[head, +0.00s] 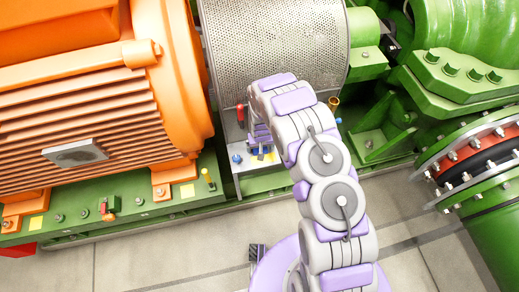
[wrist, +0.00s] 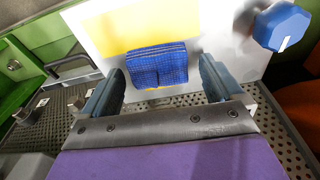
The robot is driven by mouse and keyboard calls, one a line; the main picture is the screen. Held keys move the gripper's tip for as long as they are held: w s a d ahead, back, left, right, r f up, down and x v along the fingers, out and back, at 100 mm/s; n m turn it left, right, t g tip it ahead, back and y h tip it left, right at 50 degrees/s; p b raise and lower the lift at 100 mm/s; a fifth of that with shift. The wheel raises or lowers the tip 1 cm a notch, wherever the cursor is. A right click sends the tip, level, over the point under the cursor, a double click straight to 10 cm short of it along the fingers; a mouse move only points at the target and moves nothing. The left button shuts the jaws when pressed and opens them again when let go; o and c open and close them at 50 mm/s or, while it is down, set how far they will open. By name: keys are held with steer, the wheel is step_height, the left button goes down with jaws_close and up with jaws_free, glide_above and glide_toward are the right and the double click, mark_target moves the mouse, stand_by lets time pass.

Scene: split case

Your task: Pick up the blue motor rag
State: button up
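The blue motor rag (wrist: 158,65) shows in the wrist view as a folded, ribbed blue cloth lying on a white plate (wrist: 105,30) with a yellow patch (wrist: 170,22). My gripper (wrist: 160,78) is open, with one finger on each side of the rag in the picture. The rag appears just beyond the fingertips, between them, and I cannot tell whether they touch it. In the head view my arm reaches to the base below the perforated guard, and the gripper (head: 260,138) is mostly hidden by the arm. A small blue patch there may be the rag.
The perforated guard (head: 280,40) rises behind my arm. The orange motor (head: 90,110) is left, and green pipework (head: 465,60) is right. The grey floor (head: 160,255) in front is mostly clear.

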steer(key=c, duration=0.9)
steer(key=shift+r, duration=0.5)
steer(key=r, duration=0.1)
steer(key=r+p, duration=0.1)
steer(key=r, duration=0.1)
steer(key=shift+s+p, duration=0.25)
steer(key=shift+p, duration=0.05)
steer(key=s+d+r+p, duration=0.1)
steer(key=s+d, duration=0.3)
steer(key=s, duration=1.1)
steer(key=shift+d+p, duration=0.25)
steer(key=shift+p, duration=0.5)
